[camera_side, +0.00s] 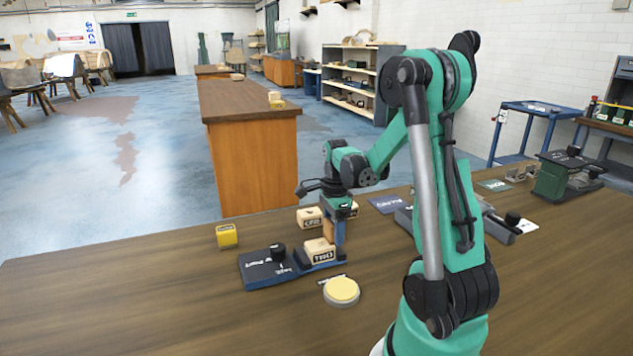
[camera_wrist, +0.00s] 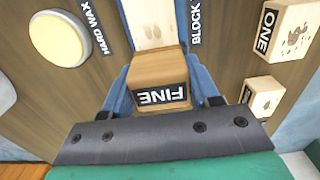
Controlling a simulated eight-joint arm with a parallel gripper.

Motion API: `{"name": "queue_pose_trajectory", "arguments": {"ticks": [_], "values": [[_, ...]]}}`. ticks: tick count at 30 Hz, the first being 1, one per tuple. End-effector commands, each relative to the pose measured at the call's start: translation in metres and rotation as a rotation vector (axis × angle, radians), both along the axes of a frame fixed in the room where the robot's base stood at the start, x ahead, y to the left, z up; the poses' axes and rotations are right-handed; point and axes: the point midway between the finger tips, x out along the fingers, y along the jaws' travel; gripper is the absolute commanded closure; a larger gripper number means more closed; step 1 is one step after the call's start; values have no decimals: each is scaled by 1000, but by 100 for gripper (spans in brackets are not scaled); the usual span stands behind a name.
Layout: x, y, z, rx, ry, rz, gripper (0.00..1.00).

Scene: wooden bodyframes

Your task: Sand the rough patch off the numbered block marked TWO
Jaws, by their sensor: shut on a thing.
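The block marked TWO (camera_side: 319,251) sits in the dark blue holder (camera_side: 262,270) on the wooden bench. My gripper (camera_side: 333,230) is shut on a wooden sanding block marked FINE (camera_wrist: 160,82), with a blue finger on each side of it. The FINE block is upright, right at the far-right edge of TWO in the side view; I cannot tell whether they touch. In the wrist view a pale wooden block face (camera_wrist: 152,22), apparently TWO, lies just beyond FINE. It bears faint brownish marks, and part of it is hidden or out of frame.
The block marked ONE (camera_wrist: 284,30), with dark rough marks, and another marked block (camera_wrist: 263,97) lie to the right in the wrist view. A round hard wax disc (camera_side: 341,291) stands in front of the holder. A yellow block (camera_side: 227,235) lies left. The front-left bench is clear.

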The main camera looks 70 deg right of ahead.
Motion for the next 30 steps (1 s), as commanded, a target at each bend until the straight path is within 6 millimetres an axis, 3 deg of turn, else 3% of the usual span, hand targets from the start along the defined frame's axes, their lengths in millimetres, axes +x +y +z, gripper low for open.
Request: {"name": "queue_pose_trajectory", "arguments": {"ticks": [14,27,30], "values": [[30,30,-5,0,0,3,88],[-1,-1,-5,0,0,-4,88],[0,0,10,0,0,0,88]]}}
